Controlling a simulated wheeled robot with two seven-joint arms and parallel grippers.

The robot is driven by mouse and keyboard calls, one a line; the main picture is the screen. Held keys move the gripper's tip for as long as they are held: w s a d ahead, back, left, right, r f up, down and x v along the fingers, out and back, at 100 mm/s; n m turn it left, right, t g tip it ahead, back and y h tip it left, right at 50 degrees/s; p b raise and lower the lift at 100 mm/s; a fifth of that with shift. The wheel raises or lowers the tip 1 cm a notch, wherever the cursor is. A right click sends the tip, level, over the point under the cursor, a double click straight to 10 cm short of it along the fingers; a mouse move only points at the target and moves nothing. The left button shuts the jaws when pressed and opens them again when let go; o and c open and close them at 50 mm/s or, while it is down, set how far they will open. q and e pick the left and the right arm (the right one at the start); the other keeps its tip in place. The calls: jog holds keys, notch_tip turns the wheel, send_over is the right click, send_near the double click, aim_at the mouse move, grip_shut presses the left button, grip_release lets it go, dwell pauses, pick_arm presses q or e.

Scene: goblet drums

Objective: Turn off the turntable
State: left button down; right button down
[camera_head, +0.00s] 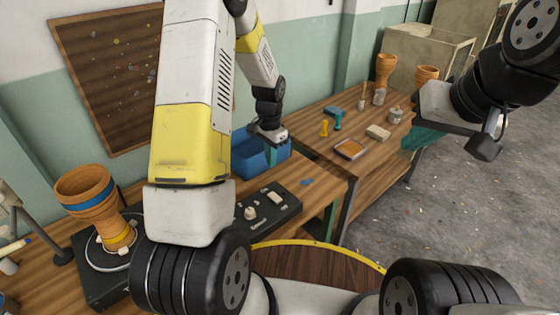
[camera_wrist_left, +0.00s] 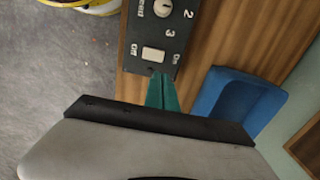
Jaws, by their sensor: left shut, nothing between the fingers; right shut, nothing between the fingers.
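The turntable (camera_head: 108,250) is at the lower left in the head view. A dark control box (camera_head: 270,206) lies on the bench, with a round knob (camera_wrist_left: 162,9) and a pale rocker switch (camera_wrist_left: 153,54) between "Off" and "On" marks. My left gripper (camera_head: 270,157) is shut and empty, its teal fingers pointing down. In the left wrist view its fingers (camera_wrist_left: 163,92) appear by the box's end, just beyond the switch. My right gripper (camera_head: 421,138) is shut and empty, far right.
A blue tub (camera_head: 258,158) stands behind the control box, close to my left gripper. A yellow-rimmed round surface (camera_head: 310,262) is in front.

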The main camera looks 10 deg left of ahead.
aim_at(272, 194)
pick_arm(q)
notch_tip(272, 194, down, 14)
jog(key=shift+r, duration=0.25)
dwell(0.3)
